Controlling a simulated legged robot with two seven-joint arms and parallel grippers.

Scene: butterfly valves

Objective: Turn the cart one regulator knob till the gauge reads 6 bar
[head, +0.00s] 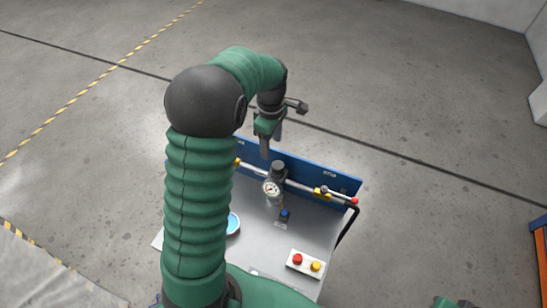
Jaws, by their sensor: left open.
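The cart (312,237) has a grey top and a blue back panel (335,181). The dark regulator knob (278,168) sits at the top of the regulator, in front of the panel. The round white gauge (270,188) is just below it; its reading is too small to tell. My left gripper (264,151) is open and points down, a little to the left of and above the knob in the picture. It appears apart from the knob and empty. My right gripper is not clearly seen; only a green part of my body shows at the bottom right.
A pipe with a yellow fitting (322,192) and a red end (354,201) runs along the panel. A blue knob (285,213) is in front of the regulator. A box with red and yellow buttons (305,263) sits nearer. A blue round thing (233,223) is partly hidden by my arm.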

